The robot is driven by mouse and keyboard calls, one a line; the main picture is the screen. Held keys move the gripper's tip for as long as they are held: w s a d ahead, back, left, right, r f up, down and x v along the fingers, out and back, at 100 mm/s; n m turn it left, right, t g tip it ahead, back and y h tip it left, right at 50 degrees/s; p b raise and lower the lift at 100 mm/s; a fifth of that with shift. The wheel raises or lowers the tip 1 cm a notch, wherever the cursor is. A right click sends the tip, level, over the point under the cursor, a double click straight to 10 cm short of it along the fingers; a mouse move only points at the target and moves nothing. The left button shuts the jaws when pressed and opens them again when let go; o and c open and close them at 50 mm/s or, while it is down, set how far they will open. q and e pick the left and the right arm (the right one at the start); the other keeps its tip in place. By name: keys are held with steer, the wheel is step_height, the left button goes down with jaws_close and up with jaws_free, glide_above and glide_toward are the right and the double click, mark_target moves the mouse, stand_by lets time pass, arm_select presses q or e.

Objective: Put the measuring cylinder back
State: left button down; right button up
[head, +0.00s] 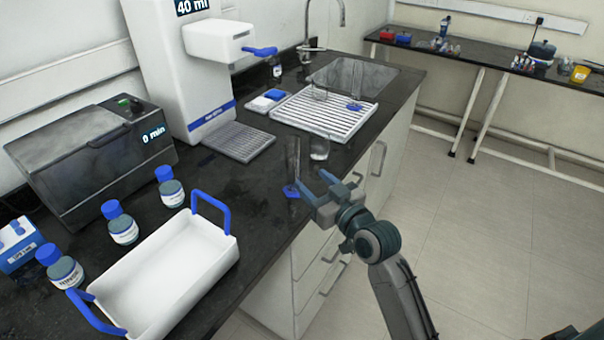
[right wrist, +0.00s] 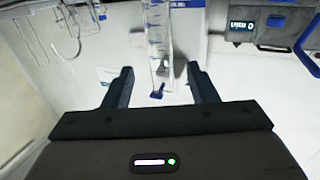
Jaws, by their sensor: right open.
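The measuring cylinder (head: 293,158) is a tall, clear glass tube with a blue foot, standing upright on the dark counter near its front edge. My right gripper (head: 314,182) is open and empty, close to the cylinder on its front side, with its fingers pointing towards it. In the right wrist view, the cylinder (right wrist: 157,42) shows between and beyond the two open fingers (right wrist: 160,70), and its blue foot is low between them. I cannot tell whether the fingers reach around it. My left gripper is not in view.
A clear beaker (head: 319,148) stands just right of the cylinder. A white dispenser (head: 170,70) stands at the back. A white tray (head: 150,300) with blue handles and several blue-capped bottles (head: 171,190) are at left.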

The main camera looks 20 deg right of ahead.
steer(key=shift+v, duration=1.6)
steer(key=s+d+f+g+h, duration=0.1)
steer(key=s+f+g+h, duration=0.2)
steer(key=s+f+g, duration=0.7)
steer(key=s+d+f+m+g+h, duration=0.1)
steer(key=s+d+f+g+h, duration=0.1)
steer(key=s+f, duration=0.55)
steer(key=s+d+f+m+g+h, duration=0.15)
steer(key=s+f, duration=0.25)
steer(key=s, duration=0.7)
step_height(320, 180, down, 29)
steer(key=d+g, duration=0.2)
steer(key=d, duration=0.1)
steer(key=s+d+f, duration=0.1)
steer(key=s+f, duration=1.5)
steer(key=f, duration=0.3)
steer(key=shift+f+y, duration=0.2)
steer(key=shift+y, duration=0.15)
